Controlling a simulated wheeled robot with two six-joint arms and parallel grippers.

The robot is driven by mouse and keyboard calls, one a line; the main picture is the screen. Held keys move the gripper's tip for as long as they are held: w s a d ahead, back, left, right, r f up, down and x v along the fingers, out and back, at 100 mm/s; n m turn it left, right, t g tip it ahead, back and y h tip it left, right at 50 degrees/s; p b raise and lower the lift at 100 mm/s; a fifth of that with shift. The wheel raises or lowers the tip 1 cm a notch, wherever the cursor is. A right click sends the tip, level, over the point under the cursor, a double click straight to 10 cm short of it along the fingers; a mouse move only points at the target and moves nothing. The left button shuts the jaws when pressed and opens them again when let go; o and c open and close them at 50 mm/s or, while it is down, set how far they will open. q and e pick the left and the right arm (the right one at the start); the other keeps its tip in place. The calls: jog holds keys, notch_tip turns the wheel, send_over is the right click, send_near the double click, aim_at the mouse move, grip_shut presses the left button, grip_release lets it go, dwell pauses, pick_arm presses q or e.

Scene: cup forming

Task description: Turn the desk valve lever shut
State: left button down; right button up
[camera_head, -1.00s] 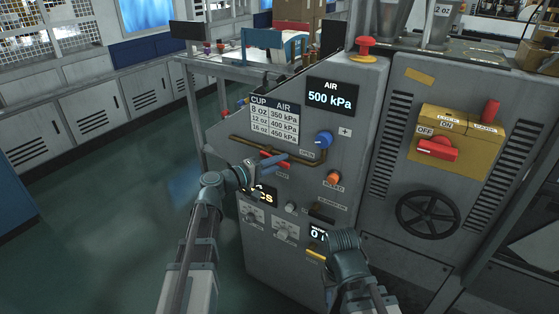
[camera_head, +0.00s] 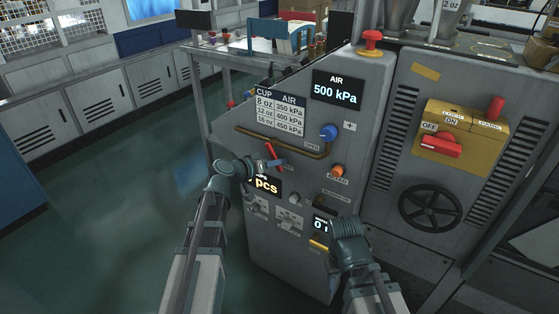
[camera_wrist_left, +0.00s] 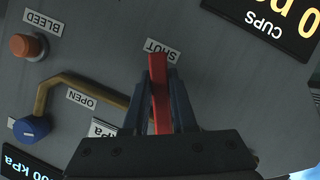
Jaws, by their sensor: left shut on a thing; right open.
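The red valve lever (camera_head: 272,151) is on the grey panel front below the brass pipe (camera_head: 290,146). In the left wrist view the lever (camera_wrist_left: 158,82) stands between my two dark fingers, its tip at the SHUT label (camera_wrist_left: 162,49). The OPEN label (camera_wrist_left: 81,98) lies off to the left there. My left gripper (camera_head: 266,164) is shut on the lever; it also shows in the left wrist view (camera_wrist_left: 160,100). My right gripper (camera_head: 346,227) is low in front of the panel, away from the lever; its fingers are mostly hidden.
A blue knob (camera_head: 328,132) and an orange BLEED button (camera_head: 337,171) sit right of the lever. The AIR display (camera_head: 336,90) reads 500 kPa. A cups display (camera_head: 266,186) is just below my left gripper. Open floor (camera_head: 120,220) lies to the left.

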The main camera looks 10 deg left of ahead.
pick_arm(q)
jog(key=shift+w+a+f+m+y, duration=0.15)
jog(key=shift+a+m+y, duration=0.3)
jog(key=shift+m, duration=0.2)
jog(key=shift+w+a+f+m+y, duration=0.1)
jog(key=shift+w+a+m+y, duration=0.05)
jog(key=shift+a+m+y, duration=0.45)
jog(key=shift+w+a+f+m+y, duration=0.15)
jog(key=shift+a+m+y, duration=0.2)
jog(key=shift+m, duration=0.4)
pick_arm(e)
jog(key=shift+r, duration=0.15)
pick_arm(q)
jog(key=c, duration=0.7)
grip_release()
jog(key=shift+r, duration=0.1)
